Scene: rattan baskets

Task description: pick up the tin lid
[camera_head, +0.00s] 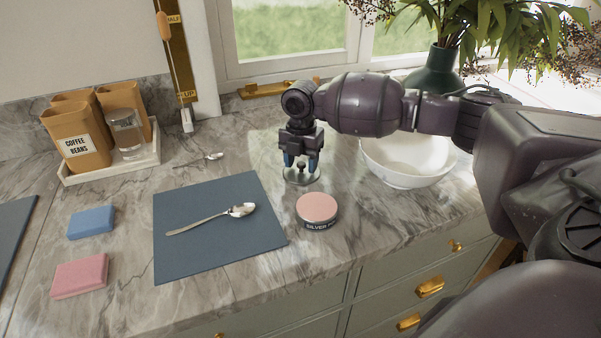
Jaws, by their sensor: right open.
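A small round metallic lid with a knob (301,179) lies on the marble counter behind the mat's right edge. My right gripper (301,162) points straight down over it, with its two blue-tipped fingers apart on either side of the knob. I cannot tell whether the fingers touch the knob. A round tin (317,209) with a pink top and a dark label reading "SILVER" stands in front of the lid, to the right of the mat. My left gripper is not in view.
A dark mat (190,250) holds a silver spoon (240,210); another spoon (214,156) lies behind. A white bowl (405,180) stands right, under my arm. Blue (91,222) and pink (79,276) blocks lie left. A tray (110,170) holds coffee bags and a glass.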

